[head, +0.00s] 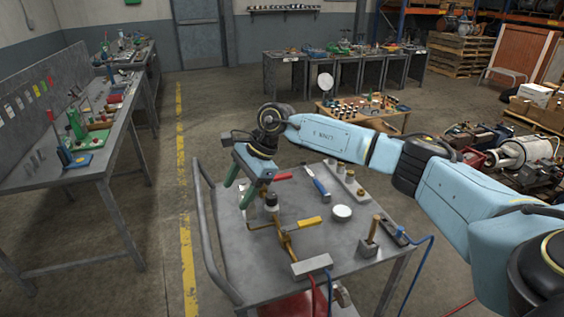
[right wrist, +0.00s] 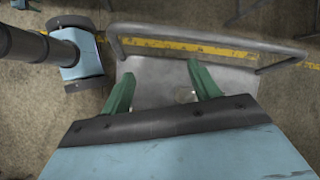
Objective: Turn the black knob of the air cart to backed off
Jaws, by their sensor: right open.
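The air cart (head: 240,255) is a grey wheeled table with a tubular handle at its left end. A brass fitting (head: 284,240) with a yellow lever stands on it. My right gripper (head: 239,194) is above the cart, just left of that part, with green fingers apart. In the right wrist view the gripper (right wrist: 160,72) is open and empty over the bare cart top. My left gripper does not show.
A screwdriver (head: 318,187), a white round piece (head: 342,213) and a wooden-handled tool (head: 372,232) lie or stand on the cart. Blue and red hoses hang at its near side. A workbench (head: 80,177) stands left, beyond a yellow floor line (head: 186,240).

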